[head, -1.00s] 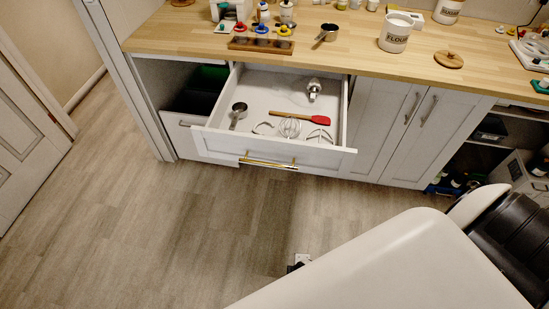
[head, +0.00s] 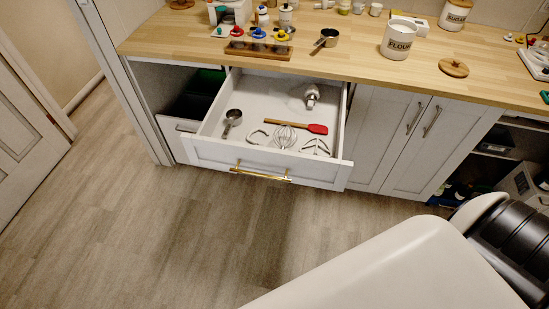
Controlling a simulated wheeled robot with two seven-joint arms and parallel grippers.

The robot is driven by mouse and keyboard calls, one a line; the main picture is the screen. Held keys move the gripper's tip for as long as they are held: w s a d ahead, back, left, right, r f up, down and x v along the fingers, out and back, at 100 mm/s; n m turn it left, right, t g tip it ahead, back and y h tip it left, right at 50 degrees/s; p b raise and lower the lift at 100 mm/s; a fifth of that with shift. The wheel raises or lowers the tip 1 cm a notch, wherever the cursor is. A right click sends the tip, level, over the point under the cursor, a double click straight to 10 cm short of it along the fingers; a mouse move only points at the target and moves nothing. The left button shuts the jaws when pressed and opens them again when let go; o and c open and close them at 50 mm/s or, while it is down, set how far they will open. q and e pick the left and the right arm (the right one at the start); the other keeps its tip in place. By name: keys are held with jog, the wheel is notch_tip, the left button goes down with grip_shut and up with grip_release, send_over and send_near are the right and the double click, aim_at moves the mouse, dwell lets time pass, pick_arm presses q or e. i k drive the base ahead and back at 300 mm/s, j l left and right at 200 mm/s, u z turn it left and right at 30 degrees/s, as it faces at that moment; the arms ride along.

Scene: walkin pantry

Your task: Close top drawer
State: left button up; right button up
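The top drawer (head: 262,163) of the white counter stands pulled well out in the head view. It has a brass bar handle (head: 260,173) on its front. Inside lie a metal scoop (head: 232,119), a whisk (head: 285,137), a red spatula (head: 317,128), a shiny metal utensil (head: 311,96) and pale beater-like pieces. A large white part of my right arm fills the lower right. Neither gripper shows in the head view.
The wooden countertop (head: 330,58) above holds a flour canister (head: 398,39), a sugar canister (head: 455,14), a measuring cup (head: 327,38) and a round lid (head: 454,68). Closed cabinet doors (head: 400,140) stand right of the drawer. The floor (head: 160,235) in front is clear.

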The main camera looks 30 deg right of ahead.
aim_at(246, 90)
jog(key=i+l, duration=0.1)
jog(key=l, duration=0.6)
jog(key=i+l+u, duration=0.15)
jog(key=l, duration=0.55)
